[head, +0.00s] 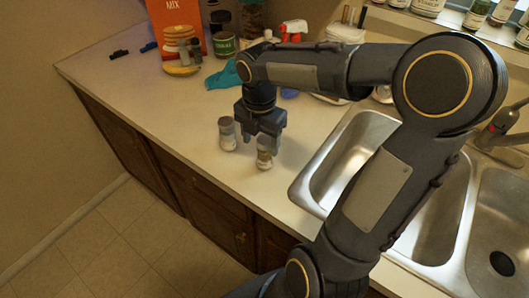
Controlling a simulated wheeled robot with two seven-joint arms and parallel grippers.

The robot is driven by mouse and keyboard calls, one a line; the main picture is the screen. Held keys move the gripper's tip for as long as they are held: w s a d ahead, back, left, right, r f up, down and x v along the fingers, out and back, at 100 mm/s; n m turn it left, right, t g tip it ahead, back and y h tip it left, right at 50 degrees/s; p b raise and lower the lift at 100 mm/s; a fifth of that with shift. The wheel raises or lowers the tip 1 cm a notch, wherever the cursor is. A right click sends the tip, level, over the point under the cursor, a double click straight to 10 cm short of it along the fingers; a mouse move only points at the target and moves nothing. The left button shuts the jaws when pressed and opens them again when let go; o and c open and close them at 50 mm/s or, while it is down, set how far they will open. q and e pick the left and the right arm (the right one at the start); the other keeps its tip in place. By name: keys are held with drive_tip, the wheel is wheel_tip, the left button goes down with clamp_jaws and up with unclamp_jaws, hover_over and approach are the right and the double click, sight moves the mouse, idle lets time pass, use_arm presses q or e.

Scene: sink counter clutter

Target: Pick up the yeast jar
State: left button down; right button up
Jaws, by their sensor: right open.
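Two small jars stand upright on the counter near its front edge. One is a clear jar with a grey lid and pale contents (228,135). The other is a small jar with a yellowish label (264,158). I cannot read their labels, so I cannot tell which is the yeast jar. My right gripper (259,140) points down, open, just above and behind the labelled jar. Its fingers overlap that jar's top in the picture, and I cannot tell whether they touch it. The clear jar is left of the fingers. My left gripper is not in view.
The double sink (350,143) is to the right, partly hidden by my right arm. The counter (160,105) left of the jars is clear.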

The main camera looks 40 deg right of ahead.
sight(264, 153)
drive_tip(key=f, duration=0.5)
drive_tip(key=shift+s+d, duration=0.2)
drive_tip(key=shift+d, duration=0.15)
drive_tip(key=c, duration=1.1)
